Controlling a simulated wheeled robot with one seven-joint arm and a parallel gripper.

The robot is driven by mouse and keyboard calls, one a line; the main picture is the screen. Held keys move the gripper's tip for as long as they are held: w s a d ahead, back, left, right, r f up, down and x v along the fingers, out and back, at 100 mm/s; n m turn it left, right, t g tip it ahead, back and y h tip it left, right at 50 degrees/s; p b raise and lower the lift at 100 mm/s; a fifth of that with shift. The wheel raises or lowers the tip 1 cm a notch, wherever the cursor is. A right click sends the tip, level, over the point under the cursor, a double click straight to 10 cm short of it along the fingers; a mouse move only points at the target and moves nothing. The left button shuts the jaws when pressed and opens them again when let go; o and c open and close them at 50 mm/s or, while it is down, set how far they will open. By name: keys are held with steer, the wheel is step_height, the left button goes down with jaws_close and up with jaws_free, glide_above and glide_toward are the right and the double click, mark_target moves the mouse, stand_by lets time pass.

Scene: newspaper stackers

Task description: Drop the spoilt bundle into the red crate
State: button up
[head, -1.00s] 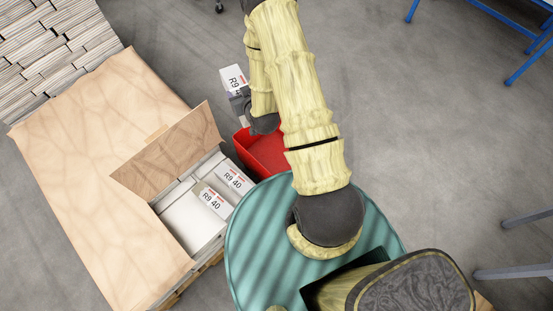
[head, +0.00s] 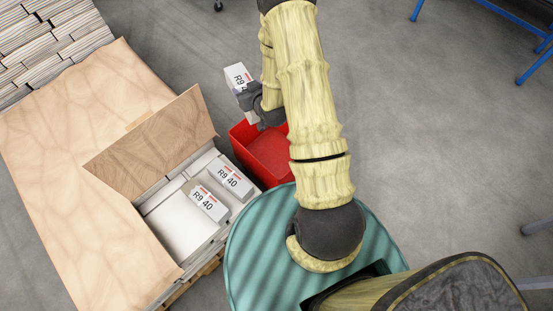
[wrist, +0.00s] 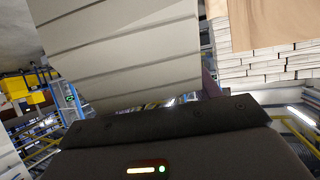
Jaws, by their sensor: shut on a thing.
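My gripper (head: 252,98) is shut on a bundle (head: 239,78) with a white top label reading "R9 4", partly hidden by the gripper. The bundle's layered grey side (wrist: 125,60) fills the upper middle of the wrist view. The red crate (head: 266,152) stands on the floor below and to the right of the gripper in the head view. Its visible inside looks empty, and my arm hides its right part. In the head view the held bundle appears beyond the crate's far left corner, raised above the floor.
A pallet stack with a brown paper sheet (head: 75,150) stands left of the crate. Two labelled bundles, one here (head: 230,180), lie in its uncovered corner beside a raised cardboard flap (head: 150,145). More stacked newspapers (head: 45,45) stand at upper left.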

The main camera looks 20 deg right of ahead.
steer(key=d+f+b, duration=0.4)
steer(key=f+b, duration=0.7)
steer(key=b, duration=0.2)
steer(key=w+d+f+b, duration=0.1)
steer(key=d+f+b, duration=0.4)
steer(key=f+b, duration=0.6)
steer(key=w+d+f+n+y+b, duration=0.1)
steer(key=d+f+b, duration=0.3)
steer(key=f+b, duration=0.7)
steer(key=shift+d+b, duration=0.4)
steer(key=shift+b, duration=2.3)
steer(key=shift+r, duration=0.1)
step_height(320, 180, down, 6)
steer(key=b, duration=0.5)
